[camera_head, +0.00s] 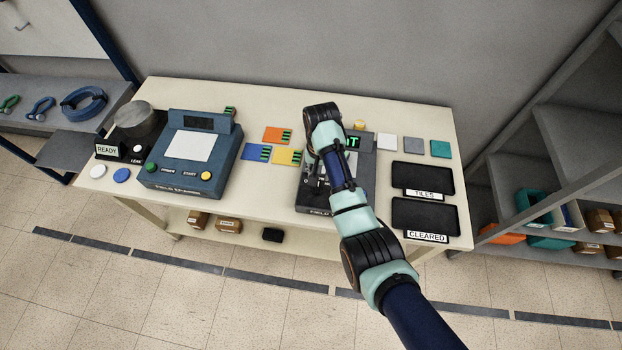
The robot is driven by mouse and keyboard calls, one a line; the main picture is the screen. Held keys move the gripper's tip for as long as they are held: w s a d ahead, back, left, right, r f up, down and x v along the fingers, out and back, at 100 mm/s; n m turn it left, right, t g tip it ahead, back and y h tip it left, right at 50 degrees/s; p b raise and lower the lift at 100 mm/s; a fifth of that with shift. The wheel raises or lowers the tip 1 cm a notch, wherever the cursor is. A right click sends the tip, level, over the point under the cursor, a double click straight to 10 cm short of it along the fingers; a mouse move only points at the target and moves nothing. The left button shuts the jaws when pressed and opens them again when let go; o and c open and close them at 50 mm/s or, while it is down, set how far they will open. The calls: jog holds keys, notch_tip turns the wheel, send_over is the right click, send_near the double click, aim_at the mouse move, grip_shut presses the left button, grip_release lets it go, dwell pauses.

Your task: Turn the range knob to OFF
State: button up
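A dark grey instrument (362,200) stands on the bench under my arm. Its green-lit display (352,142) shows at the top, partly covered by my arm so that only the last letters can be read. The range knob cannot be made out; my arm and gripper cover much of the panel's left and middle. My gripper (315,184) points down over the left part of this panel. Its fingers are small and dark against the panel, so I cannot tell whether they are open or touching anything.
Coloured cards (277,135) lie between the console and the instrument. Black trays marked TILES (421,178) and CLEARED (424,217) lie right.

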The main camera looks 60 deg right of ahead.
aim_at(318, 187)
notch_tip(318, 187, down, 8)
jog(key=shift+a+r+b, duration=0.1)
jog(key=shift+b, duration=0.8)
grip_shut()
